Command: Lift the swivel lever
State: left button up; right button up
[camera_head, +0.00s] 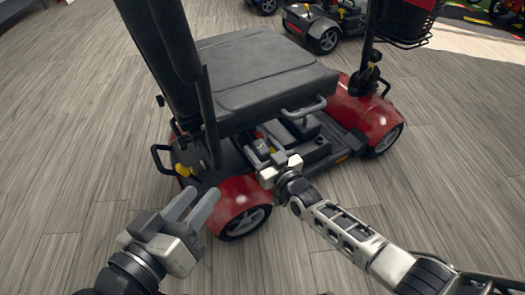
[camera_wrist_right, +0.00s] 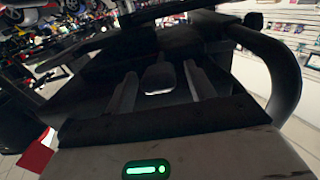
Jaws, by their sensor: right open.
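The red mobility scooter (camera_head: 238,198) stands in the middle of the head view, its black seat (camera_head: 255,70) tilted toward me. My right gripper (camera_head: 260,148) reaches in under the seat edge. In the right wrist view its two grey fingers are open, with a dark paddle-shaped piece with a pale end (camera_wrist_right: 158,80) between them. It looks like the swivel lever; I cannot tell whether the fingers touch it. In the head view the gripper and seat hide it. My left gripper (camera_head: 192,208) is open and empty, near the scooter's rear fender.
A grey loop handle (camera_head: 304,108) juts out by the seat edge, right of my right gripper. The black seat back (camera_head: 165,45) rises at left. Other scooters (camera_head: 325,25) stand behind. The wooden floor (camera_head: 70,120) at left is clear.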

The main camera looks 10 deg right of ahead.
aim_at(263, 148)
pick_arm(q)
jog(key=shift+w+r, duration=0.1)
jog(key=shift+r, duration=0.2)
pick_arm(e)
jog(key=shift+c, duration=0.3)
grip_shut()
jog(key=shift+r+p, duration=0.5)
jog(key=shift+p, duration=0.3)
jog(key=shift+r+g+p, duration=0.3)
jog(key=shift+r+p, duration=0.2)
jog(key=shift+p, duration=0.45)
jog(key=shift+r+h+p, duration=0.3)
jog(key=shift+r+p, duration=0.05)
jog(key=shift+p, duration=0.55)
jog(key=r+g+p, duration=0.1)
jog(key=p, duration=0.2)
jog(key=shift+g+h, duration=0.3)
jog(key=shift+g, duration=0.1)
jog(key=shift+f, duration=0.2)
pick_arm(q)
jog(key=f+g+y, duration=0.1)
jog(key=a+f+m+g+y, duration=0.1)
jog(key=f, duration=0.1)
jog(key=a+f+g, duration=0.1)
jog(key=shift+s+a+f+y, duration=0.25)
jog(key=shift+s+f+y, duration=0.1)
jog(key=shift+y, duration=0.05)
